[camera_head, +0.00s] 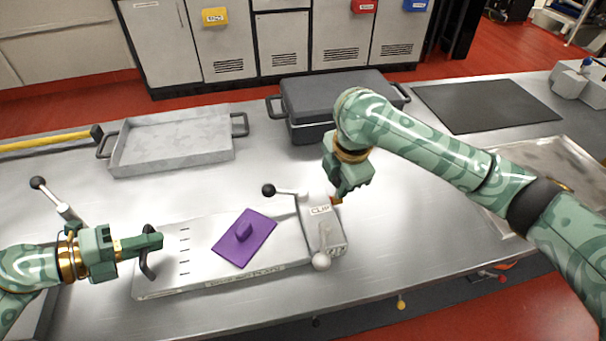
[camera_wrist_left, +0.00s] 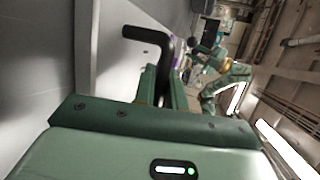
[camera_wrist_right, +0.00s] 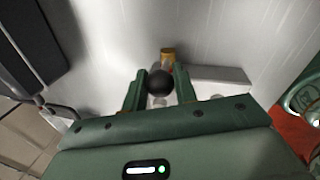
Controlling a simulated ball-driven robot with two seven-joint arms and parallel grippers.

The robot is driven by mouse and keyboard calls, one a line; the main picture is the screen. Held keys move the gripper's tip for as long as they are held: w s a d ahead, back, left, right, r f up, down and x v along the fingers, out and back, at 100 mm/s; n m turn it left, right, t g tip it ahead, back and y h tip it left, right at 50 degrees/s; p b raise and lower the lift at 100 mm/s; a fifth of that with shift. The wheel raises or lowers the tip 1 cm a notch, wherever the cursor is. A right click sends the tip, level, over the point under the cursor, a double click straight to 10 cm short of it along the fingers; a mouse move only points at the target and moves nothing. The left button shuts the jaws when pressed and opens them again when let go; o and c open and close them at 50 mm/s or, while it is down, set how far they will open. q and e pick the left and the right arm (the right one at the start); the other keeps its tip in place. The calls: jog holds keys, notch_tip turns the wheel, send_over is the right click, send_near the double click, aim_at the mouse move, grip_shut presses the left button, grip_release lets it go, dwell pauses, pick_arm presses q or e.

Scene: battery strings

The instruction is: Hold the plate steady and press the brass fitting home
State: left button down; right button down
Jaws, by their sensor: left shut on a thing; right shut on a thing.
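A long pale plate (camera_head: 165,287) lies on the steel bench, with a black bent handle (camera_head: 148,266) at its left end. My left gripper (camera_head: 152,243) is shut on this handle, which also shows in the left wrist view (camera_wrist_left: 150,36). My right gripper (camera_head: 338,194) is low over the grey block labelled CLIP (camera_head: 322,212) at the plate's right end. It is shut on a piece with a black ball (camera_wrist_right: 160,83); the brass fitting (camera_wrist_right: 167,53) shows just beyond the ball. Whether the fitting touches the block is hidden in the head view.
A purple piece (camera_head: 243,238) lies on the plate. A black-knobbed lever (camera_head: 268,190) stands beside the block. A grey tray (camera_head: 172,145), a dark lidded case (camera_head: 300,102) and a dark mat (camera_head: 485,104) are behind. A metal tray (camera_head: 495,222) is right, under my arm.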

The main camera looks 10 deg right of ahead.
pick_arm(q)
jog(key=shift+s+f, duration=0.15)
jog(key=shift+f, duration=0.4)
pick_arm(e)
jog(key=c, duration=1.1)
grip_release()
jog(key=shift+a+f, duration=0.1)
jog(key=shift+a, duration=0.05)
jog(key=shift+c, duration=0.2)
jog(key=shift+r, duration=0.4)
pick_arm(q)
jog(key=c, duration=1.4)
grip_release()
jog(key=shift+o, duration=0.2)
jog(key=shift+r, duration=0.1)
pick_arm(e)
notch_tip(320, 180, up, 11)
jog(key=s, duration=0.2)
jog(key=shift+d, duration=0.3)
pick_arm(q)
jog(key=shift+w+a+r, duration=0.1)
jog(key=shift+w+r, duration=0.1)
pick_arm(e)
jog(key=shift+s, duration=0.1)
